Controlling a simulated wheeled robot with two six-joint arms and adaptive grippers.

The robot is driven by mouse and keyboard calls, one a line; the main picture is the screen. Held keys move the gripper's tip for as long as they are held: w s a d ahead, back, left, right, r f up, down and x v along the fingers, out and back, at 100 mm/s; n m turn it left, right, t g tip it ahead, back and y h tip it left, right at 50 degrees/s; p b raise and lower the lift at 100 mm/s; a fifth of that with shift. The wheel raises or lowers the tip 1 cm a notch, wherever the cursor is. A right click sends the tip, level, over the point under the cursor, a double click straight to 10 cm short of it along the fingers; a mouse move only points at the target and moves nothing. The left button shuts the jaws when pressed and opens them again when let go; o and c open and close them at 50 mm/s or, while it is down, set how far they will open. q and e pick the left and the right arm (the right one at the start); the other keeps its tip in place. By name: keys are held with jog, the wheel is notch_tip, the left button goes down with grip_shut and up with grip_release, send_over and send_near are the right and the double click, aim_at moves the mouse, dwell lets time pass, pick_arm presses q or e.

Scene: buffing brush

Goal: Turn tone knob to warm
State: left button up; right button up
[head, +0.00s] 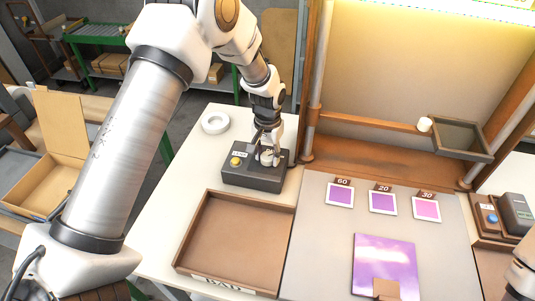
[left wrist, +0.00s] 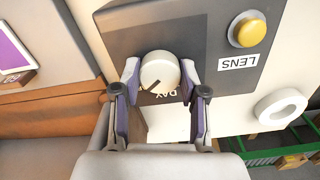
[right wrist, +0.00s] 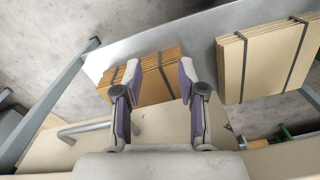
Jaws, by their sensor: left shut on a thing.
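The tone knob (left wrist: 160,72) is a round white dial with a dark pointer line, on a dark grey control box (head: 240,178). My left gripper (left wrist: 161,76) has its two fingers on either side of the knob and is shut on it. In the left wrist view the pointer line aims toward the lower left, and a partly hidden label reading DAY shows beside the knob. Other tone markings are hidden or not readable. A yellow button (left wrist: 247,31) with a LENS label sits on the same box. My right gripper (right wrist: 160,85) is open and empty, away from the box.
A brown tray (head: 183,262) labelled BAD lies in front of the box. A white ring (head: 205,123) lies behind it. Purple swatch cards (head: 341,195) and a larger purple panel (head: 375,258) lie on the grey mat. A wooden post stands right of the box.

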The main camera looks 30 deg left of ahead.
aim_at(268, 156)
pick_arm(q)
jog(key=o, duration=1.1)
jog(key=shift+f, duration=0.1)
jog(key=shift+o, duration=0.2)
notch_tip(268, 156, up, 12)
